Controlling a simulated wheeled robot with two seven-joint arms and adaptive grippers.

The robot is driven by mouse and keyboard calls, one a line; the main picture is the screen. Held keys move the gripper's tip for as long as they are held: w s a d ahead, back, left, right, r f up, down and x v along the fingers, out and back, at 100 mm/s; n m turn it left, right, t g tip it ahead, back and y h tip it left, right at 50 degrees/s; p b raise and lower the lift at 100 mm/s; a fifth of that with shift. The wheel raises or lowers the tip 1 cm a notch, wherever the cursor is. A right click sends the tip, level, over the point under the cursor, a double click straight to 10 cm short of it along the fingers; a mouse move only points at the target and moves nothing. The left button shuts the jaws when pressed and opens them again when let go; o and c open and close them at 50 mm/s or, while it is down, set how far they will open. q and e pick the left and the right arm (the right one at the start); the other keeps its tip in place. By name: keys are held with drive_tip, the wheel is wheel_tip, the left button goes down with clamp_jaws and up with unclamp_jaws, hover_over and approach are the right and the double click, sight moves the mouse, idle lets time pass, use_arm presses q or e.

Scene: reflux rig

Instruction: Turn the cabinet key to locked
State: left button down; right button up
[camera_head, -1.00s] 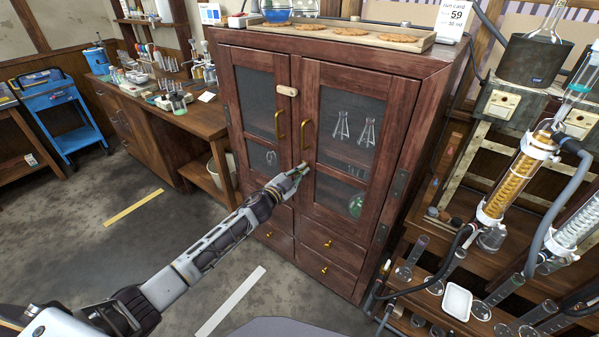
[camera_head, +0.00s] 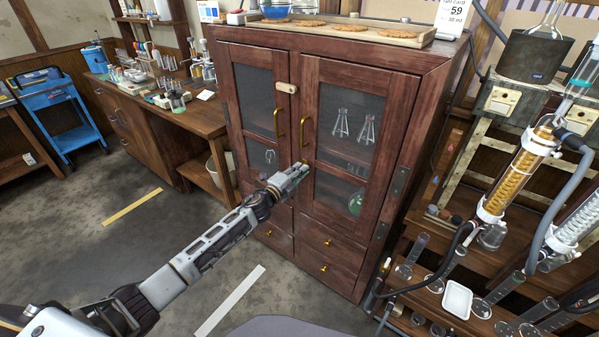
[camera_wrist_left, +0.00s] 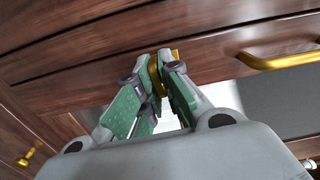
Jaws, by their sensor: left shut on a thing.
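The dark red wooden cabinet (camera_head: 350,65) has two glass-fronted doors, both closed. My left gripper (camera_head: 299,170) reaches the lower middle of the doors, close to the seam between them. In the left wrist view its green-padded fingers (camera_wrist_left: 160,82) are shut on a brass key (camera_wrist_left: 156,68) at the cabinet front. The key is mostly hidden by the fingers, and its exact angle cannot be told. In the head view the gripper covers the key and the lock. My right gripper is not in view.
Brass handles (camera_head: 306,131) stand out just above the gripper. A pale wooden latch (camera_head: 286,88) sits higher on the seam. A tray of cookies (camera_head: 350,38) lies on the cabinet top. Glass condensers (camera_head: 515,180) stand at the right. The floor in front is clear.

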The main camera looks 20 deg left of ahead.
use_arm(q)
drive_tip(key=shift+m, duration=0.3)
drive_tip(key=c, duration=1.6)
unclamp_jaws()
drive_tip(key=v, duration=1.2)
